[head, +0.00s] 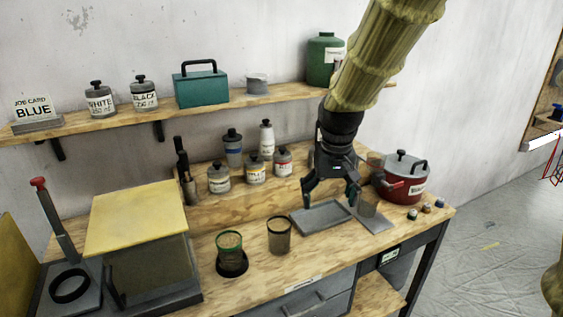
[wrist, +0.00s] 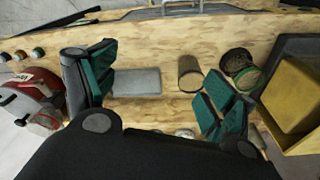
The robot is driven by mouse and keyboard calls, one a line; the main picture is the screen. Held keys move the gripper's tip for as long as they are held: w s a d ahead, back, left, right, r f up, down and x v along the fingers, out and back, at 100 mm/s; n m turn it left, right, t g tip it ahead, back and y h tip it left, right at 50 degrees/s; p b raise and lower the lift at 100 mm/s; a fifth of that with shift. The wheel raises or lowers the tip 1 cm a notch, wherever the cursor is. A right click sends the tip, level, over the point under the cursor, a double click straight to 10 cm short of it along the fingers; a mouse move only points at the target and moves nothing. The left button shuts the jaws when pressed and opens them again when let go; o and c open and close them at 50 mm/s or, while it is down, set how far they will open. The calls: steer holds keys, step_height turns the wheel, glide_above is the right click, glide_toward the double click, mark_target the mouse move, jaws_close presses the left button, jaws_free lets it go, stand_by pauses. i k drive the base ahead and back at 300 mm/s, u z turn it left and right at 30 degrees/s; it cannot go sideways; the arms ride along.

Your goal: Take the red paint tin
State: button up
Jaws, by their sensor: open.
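A small grey tin with a red-marked label (head: 283,163) stands on the raised step at the back of the bench, right of a tin with a yellow label (head: 256,170). A larger red pot-like container (head: 403,180) with a grey lid stands at the bench's right end; it also shows at the left of the wrist view (wrist: 32,92). I cannot read for certain which is the red paint tin. My gripper (head: 330,193) is open and empty above the grey tray, in front and right of the small tin and left of the red container. Its fingers show in the wrist view (wrist: 160,92).
The grey tray (head: 322,216) lies below my gripper. Two cups (head: 229,247) (head: 279,235) stand left of it. A yellow-topped box (head: 143,220) fills the bench's left. Small caps (head: 427,207) lie at the right edge. A shelf (head: 220,107) with tins runs above.

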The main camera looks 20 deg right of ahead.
mark_target(282, 168)
steer(key=i, duration=1.2)
